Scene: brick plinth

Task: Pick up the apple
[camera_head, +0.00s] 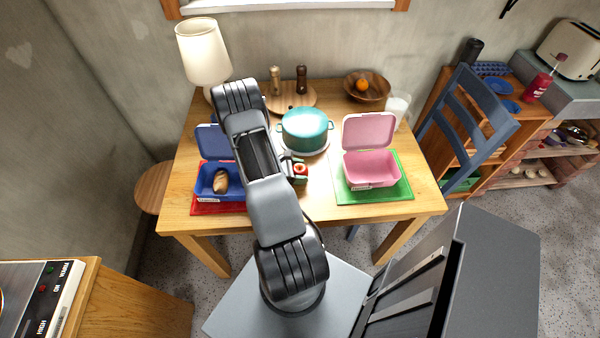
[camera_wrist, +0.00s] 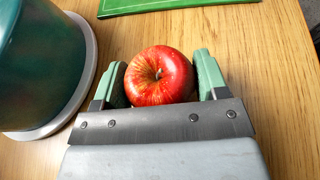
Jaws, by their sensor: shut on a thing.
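A red apple (camera_wrist: 160,76) with yellowish streaks sits between the two green fingertips of my gripper (camera_wrist: 161,80) in the wrist view. My gripper is shut on it, with a fingertip on each side. In the head view the apple (camera_head: 300,169) and my gripper (camera_head: 294,168) show small beside my arm, in front of the teal pot. My arm hides part of the gripper there. I cannot tell whether the apple touches the table or is just above it.
The teal pot (camera_head: 304,128) stands close behind the gripper. A blue lunchbox (camera_head: 205,184) with bread is on a red mat at left. An open pink lunchbox (camera_head: 371,168) is on a green mat (camera_head: 404,187) at right. A lamp (camera_head: 203,52) and fruit bowl (camera_head: 367,92) stand farther back.

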